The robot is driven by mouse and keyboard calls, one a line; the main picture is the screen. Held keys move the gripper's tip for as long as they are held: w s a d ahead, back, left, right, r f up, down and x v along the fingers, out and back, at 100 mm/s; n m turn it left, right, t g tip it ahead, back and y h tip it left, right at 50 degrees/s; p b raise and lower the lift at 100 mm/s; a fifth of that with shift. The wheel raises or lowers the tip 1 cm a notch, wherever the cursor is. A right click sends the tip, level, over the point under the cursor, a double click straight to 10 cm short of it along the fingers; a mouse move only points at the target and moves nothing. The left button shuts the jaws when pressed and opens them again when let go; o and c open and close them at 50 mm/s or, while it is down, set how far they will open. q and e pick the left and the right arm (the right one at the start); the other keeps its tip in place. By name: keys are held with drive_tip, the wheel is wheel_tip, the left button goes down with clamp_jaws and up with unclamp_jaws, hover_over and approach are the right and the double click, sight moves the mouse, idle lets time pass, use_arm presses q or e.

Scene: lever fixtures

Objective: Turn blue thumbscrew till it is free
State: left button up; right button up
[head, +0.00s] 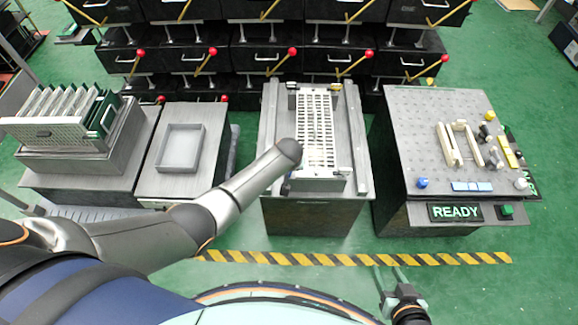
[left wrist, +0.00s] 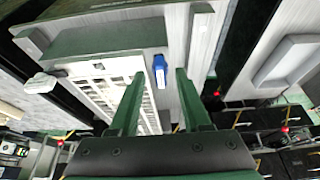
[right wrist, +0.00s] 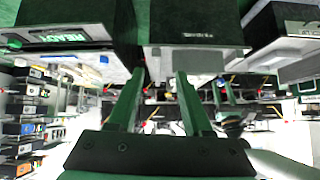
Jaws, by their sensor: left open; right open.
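The blue thumbscrew (left wrist: 159,68) shows in the left wrist view, beside the white slotted rack on the grey centre fixture. My left gripper (left wrist: 160,76) is open, with one finger to each side of the thumbscrew in that view. The thumbscrew looks farther off than the fingertips; I cannot see contact. In the head view my left arm reaches over the fixture's front-left side and hides its own fingers. The white slotted rack (head: 312,125) sits on the centre fixture (head: 357,135). My right gripper (head: 388,272) is open and empty, low in front of the fixtures.
A right-hand table (head: 415,125) carries loose parts, a small blue knob (head: 422,183) and a READY sign (head: 455,212). A grey tray (head: 180,147) and a plate rack (head: 62,137) stand at the left. Drawers with red-knobbed levers line the back. Striped tape crosses the front floor.

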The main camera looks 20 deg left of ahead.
use_arm(q)
drive_tip(key=p+v, duration=0.5)
drive_tip(key=v, duration=0.7)
drive_tip(key=shift+r, duration=0.2)
drive_tip(key=shift+s+d, duration=0.1)
drive_tip(key=s+f+m+t+h+p, duration=0.1)
drive_tip(key=s+f+m+t+h, duration=0.2)
drive_tip(key=s, duration=0.7)
drive_tip(key=s+a+r+m+t, duration=0.1)
drive_tip(key=s, duration=0.4)
drive_tip(key=s+a+r+m+t+p, duration=0.1)
drive_tip(key=s+r, duration=0.1)
drive_tip(key=s, duration=0.3)
drive_tip(key=shift+a+r+h, duration=0.3)
drive_tip(key=shift+a, duration=0.1)
